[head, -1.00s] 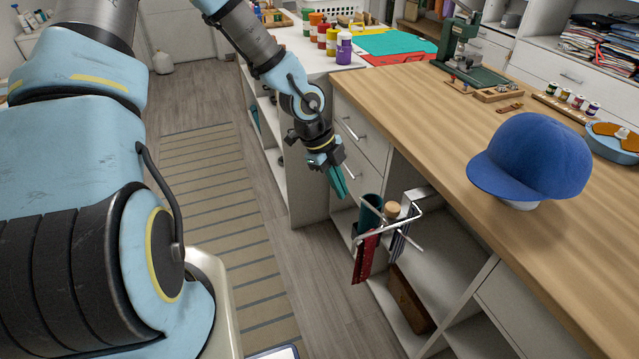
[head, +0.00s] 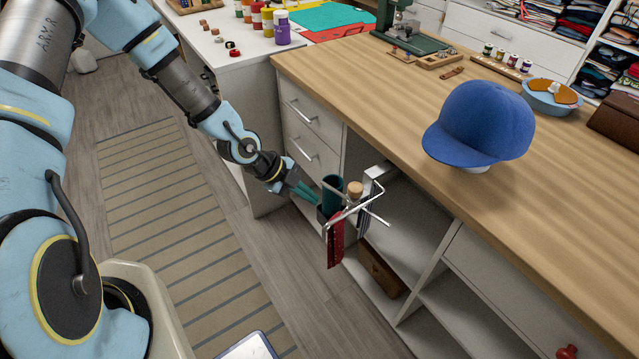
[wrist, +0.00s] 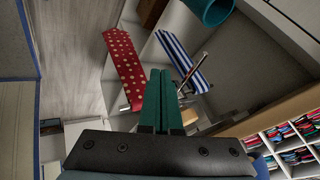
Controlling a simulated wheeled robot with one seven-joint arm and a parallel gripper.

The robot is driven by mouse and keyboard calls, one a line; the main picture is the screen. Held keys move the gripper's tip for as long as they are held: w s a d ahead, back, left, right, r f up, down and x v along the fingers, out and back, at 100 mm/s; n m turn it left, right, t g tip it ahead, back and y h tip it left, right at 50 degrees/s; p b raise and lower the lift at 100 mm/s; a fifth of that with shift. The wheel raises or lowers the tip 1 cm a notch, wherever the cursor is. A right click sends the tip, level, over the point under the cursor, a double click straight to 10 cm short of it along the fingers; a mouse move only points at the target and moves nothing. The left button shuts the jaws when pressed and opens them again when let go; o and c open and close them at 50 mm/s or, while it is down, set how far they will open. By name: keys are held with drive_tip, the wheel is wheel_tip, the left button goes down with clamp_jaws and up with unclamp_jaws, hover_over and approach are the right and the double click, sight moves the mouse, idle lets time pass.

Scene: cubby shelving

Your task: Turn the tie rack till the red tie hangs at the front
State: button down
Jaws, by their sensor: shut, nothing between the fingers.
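The tie rack is a set of pale metal arms (head: 371,209) around a wooden knob (head: 355,188), fixed under the bench edge. The red tie (head: 335,246) hangs on the arm nearest the aisle; the wrist view shows it with white dots (wrist: 125,66). A blue-and-white striped tie (wrist: 182,60) hangs beside it, partly hidden by the rack in the head view. My gripper (head: 317,198) is shut and empty, its teal fingers just left of the rack. In the wrist view the fingers (wrist: 161,74) lie between the two ties; I cannot tell whether they touch anything.
The wooden bench top (head: 400,110) overhangs open cubbies holding a brown box (head: 382,268). Drawers (head: 312,150) stand left of the rack. The striped rug (head: 180,220) is clear.

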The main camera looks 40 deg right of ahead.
sight(329, 186)
drive_tip(key=d+p, duration=0.1)
drive_tip(key=d, duration=0.3)
drive_tip(key=shift+w+p, duration=0.35)
drive_tip(key=shift+w, duration=0.05)
drive_tip(key=d+b, duration=0.1)
drive_tip(key=w+b, duration=0.1)
drive_tip(key=shift+d+f+b, duration=0.15)
drive_tip(key=shift+d+b, duration=0.2)
drive_tip(key=shift+b, duration=0.05)
drive_tip(key=shift+d+r, duration=0.2)
drive_tip(key=shift+a, duration=0.15)
